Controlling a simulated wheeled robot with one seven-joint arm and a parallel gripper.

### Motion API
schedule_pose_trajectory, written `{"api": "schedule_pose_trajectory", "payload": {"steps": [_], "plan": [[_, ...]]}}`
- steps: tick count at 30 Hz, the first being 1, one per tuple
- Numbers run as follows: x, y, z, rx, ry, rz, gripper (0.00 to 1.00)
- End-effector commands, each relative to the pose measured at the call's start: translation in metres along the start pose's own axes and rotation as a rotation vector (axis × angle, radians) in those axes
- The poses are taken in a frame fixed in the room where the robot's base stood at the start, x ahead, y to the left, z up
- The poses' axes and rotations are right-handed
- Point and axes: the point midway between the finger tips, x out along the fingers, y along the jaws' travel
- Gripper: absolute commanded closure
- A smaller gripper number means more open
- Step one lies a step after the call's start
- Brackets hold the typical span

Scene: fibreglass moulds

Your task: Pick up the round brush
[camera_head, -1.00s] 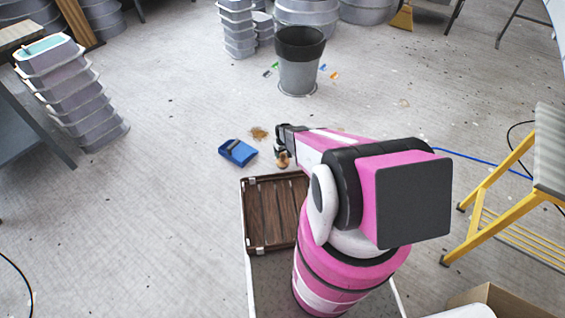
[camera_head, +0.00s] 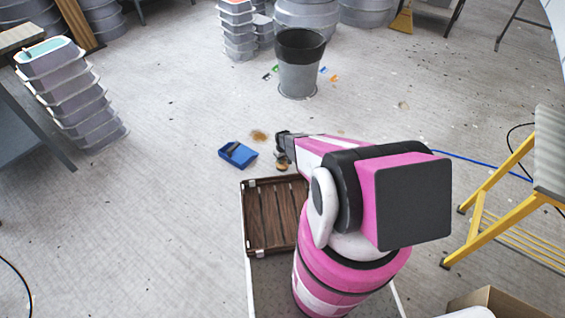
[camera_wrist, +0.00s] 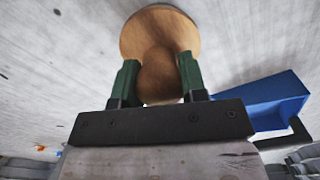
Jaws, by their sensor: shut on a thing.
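The round brush (camera_wrist: 160,32) has a wooden round head and a wooden grip. In the wrist view, my gripper (camera_wrist: 158,80) is shut on the brush's grip, with a green finger on each side. In the head view, my gripper (camera_head: 283,150) is above the floor beyond the tray, with the brush (camera_head: 282,166) showing small below it. I cannot tell whether the brush touches the floor. Its bristles cannot be made out.
A blue dustpan (camera_head: 238,154) lies on the floor left of my gripper, near a brown pile (camera_head: 258,136). A wooden slatted tray (camera_head: 272,232) is close to me. A grey bucket (camera_head: 299,80) stands farther off. A yellow step ladder (camera_head: 500,190) is at right.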

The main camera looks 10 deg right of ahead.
Motion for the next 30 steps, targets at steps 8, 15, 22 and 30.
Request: {"api": "schedule_pose_trajectory", "payload": {"steps": [8,15,22,30], "plan": [[-0.022,0.000,0.001,0.000,0.001,0.001,0.88],[-0.056,-0.025,0.007,-0.004,0.000,0.000,0.88],[-0.086,-0.073,0.015,-0.004,0.001,0.000,0.88],[-0.106,-0.107,0.020,-0.001,0.000,0.000,0.88]]}}
